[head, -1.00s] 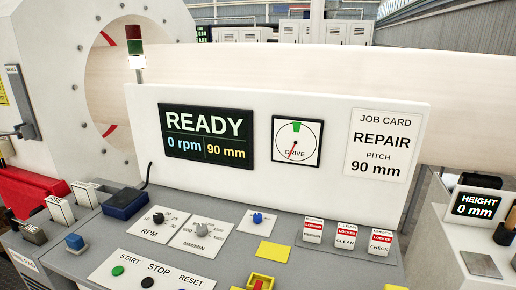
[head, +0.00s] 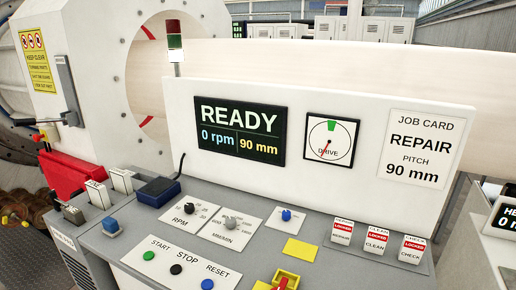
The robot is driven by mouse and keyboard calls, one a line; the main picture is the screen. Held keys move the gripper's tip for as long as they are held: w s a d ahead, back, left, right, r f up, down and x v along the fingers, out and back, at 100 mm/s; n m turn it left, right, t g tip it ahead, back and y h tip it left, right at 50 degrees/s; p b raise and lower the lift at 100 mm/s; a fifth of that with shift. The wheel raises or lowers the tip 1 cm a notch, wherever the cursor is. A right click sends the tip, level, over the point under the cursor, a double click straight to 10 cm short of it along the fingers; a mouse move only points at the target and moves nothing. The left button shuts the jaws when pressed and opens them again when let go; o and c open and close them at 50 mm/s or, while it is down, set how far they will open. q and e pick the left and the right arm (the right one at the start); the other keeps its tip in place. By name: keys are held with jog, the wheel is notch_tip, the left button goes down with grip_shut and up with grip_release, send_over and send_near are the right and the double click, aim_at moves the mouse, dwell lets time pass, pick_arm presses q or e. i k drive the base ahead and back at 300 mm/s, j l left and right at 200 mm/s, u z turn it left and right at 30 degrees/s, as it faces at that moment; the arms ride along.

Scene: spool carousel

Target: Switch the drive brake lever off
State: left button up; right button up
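A lever with a dark handle (head: 38,121) sticks out to the left from the lower end of a grey upright plate (head: 67,88) on the white machine housing. I see no readable name on it, so I cannot tell for certain that it is the drive brake lever. The drive dial (head: 330,140) has a green mark at the top and a red needle pointing to the lower left. The display (head: 240,130) reads READY, 0 rpm, 90 mm. Neither of my grippers is in view.
The grey console (head: 130,215) carries knobs, START, STOP and RESET buttons, and several small labelled blocks. A red block (head: 70,172) stands below the lever. A yellow warning sign (head: 38,58) is left of the plate. The large pale cylinder (head: 400,75) runs behind the white panel.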

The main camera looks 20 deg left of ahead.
aim_at(24, 121)
jog(key=u, duration=2)
jog(key=i+j+z, duration=0.15)
jog(key=z, duration=0.25)
jog(key=i+j+z, duration=0.45)
jog(key=z, duration=0.3)
jog(key=i+j, duration=0.15)
jog(key=j, duration=0.2)
jog(key=i+j+z, duration=0.1)
jog(key=j, duration=0.3)
jog(key=i+j, duration=0.2)
jog(key=j, duration=0.2)
jog(key=i+j, duration=0.2)
jog(key=j, duration=0.15)
jog(key=i+j+z, duration=0.1)
jog(key=j, duration=0.3)
jog(key=i+j, duration=0.15)
jog(key=j, duration=0.25)
jog(key=i+j+z, duration=0.1)
jog(key=j, duration=0.3)
jog(key=i+j, duration=0.15)
jog(key=j, duration=0.25)
